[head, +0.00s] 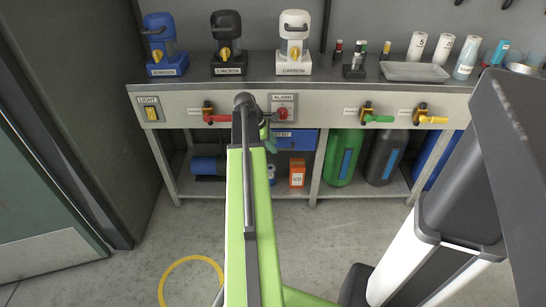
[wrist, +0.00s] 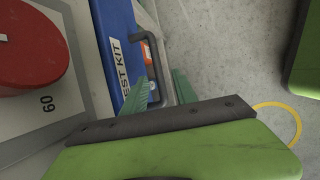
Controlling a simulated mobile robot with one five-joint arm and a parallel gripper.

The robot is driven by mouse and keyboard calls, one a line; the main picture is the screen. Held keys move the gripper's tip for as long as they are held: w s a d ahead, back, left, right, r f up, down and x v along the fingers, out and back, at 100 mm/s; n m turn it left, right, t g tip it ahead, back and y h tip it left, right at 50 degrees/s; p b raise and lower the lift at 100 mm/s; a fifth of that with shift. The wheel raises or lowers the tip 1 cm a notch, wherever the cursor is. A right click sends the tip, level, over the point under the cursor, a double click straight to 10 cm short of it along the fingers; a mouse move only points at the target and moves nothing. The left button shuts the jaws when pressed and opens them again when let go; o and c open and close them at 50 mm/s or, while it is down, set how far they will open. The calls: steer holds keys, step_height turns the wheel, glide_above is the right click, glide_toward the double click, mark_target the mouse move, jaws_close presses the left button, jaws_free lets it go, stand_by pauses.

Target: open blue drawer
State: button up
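The blue drawer (head: 300,140) sits under the counter in the head view, partly hidden by my arm, and looks shut. In the wrist view the blue drawer (wrist: 116,50) shows a white TEST KIT label and a dark bar handle (wrist: 153,58). My gripper (wrist: 163,85) has two green fingers spread apart. The lower part of the handle lies between them in the picture, one finger on the drawer-face side and one on the outer side. I cannot tell whether either finger touches it. In the head view my gripper is mostly hidden behind the arm.
A red alarm knob (head: 282,114) on a plate is just above the drawer; it shows large in the wrist view (wrist: 28,48). Red (head: 215,117), green (head: 378,118) and yellow (head: 432,119) valve handles line the counter front. A green cylinder (head: 342,157) stands below, right of the drawer.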

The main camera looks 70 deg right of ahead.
steer(key=shift+s+d+f, duration=0.2)
steer(key=shift+d+f, duration=0.05)
steer(key=shift+f, duration=0.35)
jaws_close()
stand_by(1.0)
